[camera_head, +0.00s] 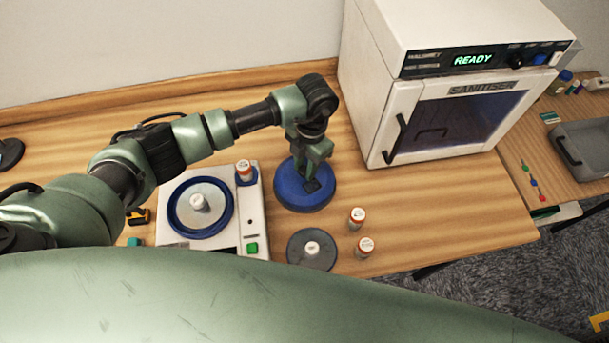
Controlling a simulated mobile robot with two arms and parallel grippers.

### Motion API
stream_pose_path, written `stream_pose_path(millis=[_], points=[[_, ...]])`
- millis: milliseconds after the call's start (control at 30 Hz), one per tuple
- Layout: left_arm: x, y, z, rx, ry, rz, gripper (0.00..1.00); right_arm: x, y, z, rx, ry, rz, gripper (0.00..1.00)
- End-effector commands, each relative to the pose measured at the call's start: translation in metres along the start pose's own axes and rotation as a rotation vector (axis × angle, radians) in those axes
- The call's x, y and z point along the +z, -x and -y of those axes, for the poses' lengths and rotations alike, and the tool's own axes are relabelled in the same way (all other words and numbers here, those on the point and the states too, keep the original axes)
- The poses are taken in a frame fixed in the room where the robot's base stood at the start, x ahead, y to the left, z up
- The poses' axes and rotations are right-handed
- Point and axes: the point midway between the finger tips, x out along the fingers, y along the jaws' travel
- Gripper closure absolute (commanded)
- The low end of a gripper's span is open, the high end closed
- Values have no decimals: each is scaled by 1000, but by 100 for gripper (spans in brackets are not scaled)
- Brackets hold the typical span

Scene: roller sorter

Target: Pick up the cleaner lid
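A round blue lid (290,198), which I take to be the cleaner lid, lies flat on the wooden table right of a white machine. My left gripper (311,181) points down at the middle of this lid, its fingertips at or just above the dark centre part. The gripper and wrist cover much of the lid's centre. At this size I cannot tell whether the fingers are open or closed on it. The white machine (255,215) has an open round bowl with a blue rim (174,218). My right gripper is not in view.
A grey disc (298,256) with a white-capped piece at its centre lies in front of the lid. Two small vials (357,218) (365,247) stand to its right, and another (243,171) stands on the machine. A white sanitiser (440,130) stands behind right, door shut.

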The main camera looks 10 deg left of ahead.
Motion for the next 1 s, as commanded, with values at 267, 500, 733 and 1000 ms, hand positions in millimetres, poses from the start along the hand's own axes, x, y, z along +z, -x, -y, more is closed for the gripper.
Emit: stream_pose_path(millis=[267,500,733,1000], points=[[0,1,0,0,0,1,100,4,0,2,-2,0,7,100],[0,1,0,0,0,1,100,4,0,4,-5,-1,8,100],[0,1,0,0,0,1,100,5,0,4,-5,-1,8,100],[0,1,0,0,0,1,100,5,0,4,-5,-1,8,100]])
